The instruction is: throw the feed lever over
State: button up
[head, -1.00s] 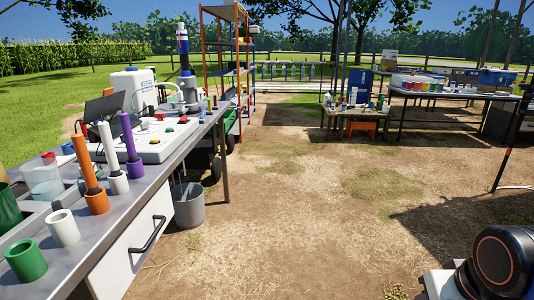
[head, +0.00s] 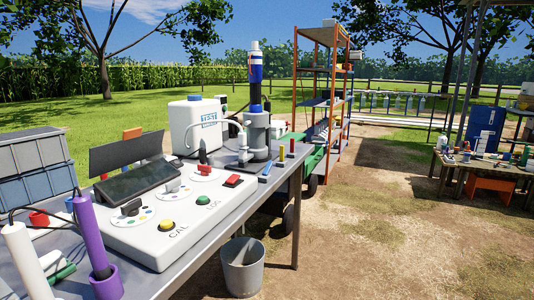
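A white control panel (head: 172,215) sits on the metal bench at the left. An upright black lever-like handle (head: 203,153) rises from a white round plate at its back; I cannot tell for sure that it is the feed lever. A dark tilted screen (head: 139,181) stands at the panel's left. My gripper is out of view.
A grey pump-like unit (head: 257,137) with a blue and white cylinder stands behind the panel, beside a white tank (head: 197,125). Purple (head: 91,235) and white probes stand at the near left. A grey bucket (head: 243,268) is below the bench edge. Ground to the right is open.

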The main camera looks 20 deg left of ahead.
aim_at(267, 169)
jog(key=i+l+u, duration=0.1)
jog(key=i+u, duration=0.3)
jog(key=i+l+u, duration=0.25)
jog(key=i+u, duration=0.15)
jog(key=i+l+u, duration=0.85)
jog(key=l+u, duration=0.3)
jog(key=l, duration=0.15)
jog(key=i+l+u, duration=0.15)
jog(key=l+u, duration=0.25)
jog(key=l, duration=0.15)
jog(key=l+u, duration=0.4)
jog(key=l, duration=0.2)
jog(key=l+u, duration=0.4)
jog(key=l, duration=0.25)
jog(key=k+l+u, duration=0.15)
jog(key=k+l, duration=0.4)
jog(key=k, duration=0.15)
